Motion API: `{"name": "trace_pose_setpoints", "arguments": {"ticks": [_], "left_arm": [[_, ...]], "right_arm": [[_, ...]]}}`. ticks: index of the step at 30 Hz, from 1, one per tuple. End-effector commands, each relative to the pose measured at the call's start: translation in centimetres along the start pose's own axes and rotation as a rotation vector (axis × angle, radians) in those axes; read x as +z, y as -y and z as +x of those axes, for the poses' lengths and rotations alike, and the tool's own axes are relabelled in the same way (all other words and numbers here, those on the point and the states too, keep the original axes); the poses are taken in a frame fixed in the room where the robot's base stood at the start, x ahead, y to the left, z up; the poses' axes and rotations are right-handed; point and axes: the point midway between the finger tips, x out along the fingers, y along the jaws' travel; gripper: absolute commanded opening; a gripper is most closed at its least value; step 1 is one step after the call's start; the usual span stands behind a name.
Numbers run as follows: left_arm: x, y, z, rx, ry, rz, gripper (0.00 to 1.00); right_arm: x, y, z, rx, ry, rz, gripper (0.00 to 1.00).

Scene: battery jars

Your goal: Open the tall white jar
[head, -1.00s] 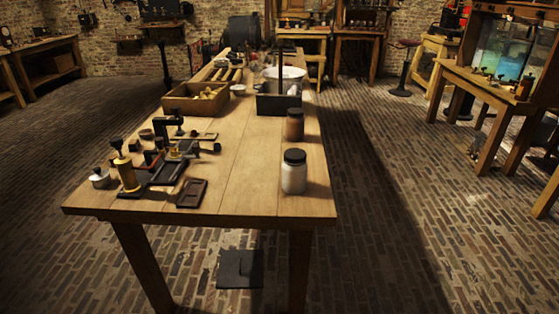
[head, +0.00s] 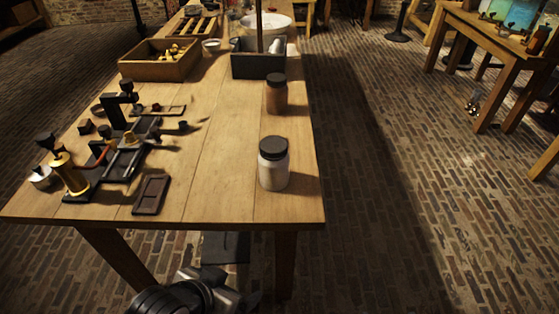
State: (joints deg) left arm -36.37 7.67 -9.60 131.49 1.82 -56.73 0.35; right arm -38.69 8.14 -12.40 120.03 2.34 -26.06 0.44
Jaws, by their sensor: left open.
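The tall white jar (head: 273,170) stands upright near the front right corner of the wooden table (head: 215,190). Its black lid (head: 273,147) sits on top. A brown jar (head: 276,97) with a dark lid stands behind it. My left gripper (head: 222,290) shows at the bottom edge, below and in front of the table's front edge. It is open and well apart from the jar, and part of it is cut off by the frame. My right gripper is not in view.
A black apparatus (head: 128,150), a brass piece (head: 68,175) and a small dark tray (head: 151,195) occupy the table's left side. A wooden box (head: 158,68) and a dark box (head: 257,66) stand farther back. The tabletop left of the jar is clear.

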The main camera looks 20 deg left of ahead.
Motion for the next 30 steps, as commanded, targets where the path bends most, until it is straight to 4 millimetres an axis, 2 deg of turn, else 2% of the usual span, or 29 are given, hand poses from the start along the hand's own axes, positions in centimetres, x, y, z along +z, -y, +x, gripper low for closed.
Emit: {"name": "trace_pose_setpoints", "arguments": {"ticks": [7,9,11,23,30], "left_arm": [[-0.7,1.7,-3.2,-0.047,0.142,0.013,0.88],[-1.6,2.8,-4.3,-0.073,0.157,0.026,0.88],[-2.5,3.5,-4.3,-0.084,0.133,0.036,0.88],[-10.8,6.0,-2.8,-0.030,-0.227,0.111,0.88],[-16.0,7.0,-3.4,0.096,-0.450,0.150,0.88]], "right_arm": [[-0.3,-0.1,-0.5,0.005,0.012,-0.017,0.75],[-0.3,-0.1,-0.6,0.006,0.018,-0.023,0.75],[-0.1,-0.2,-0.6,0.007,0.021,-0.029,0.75],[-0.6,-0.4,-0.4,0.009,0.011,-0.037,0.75],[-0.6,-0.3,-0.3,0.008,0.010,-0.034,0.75]]}}
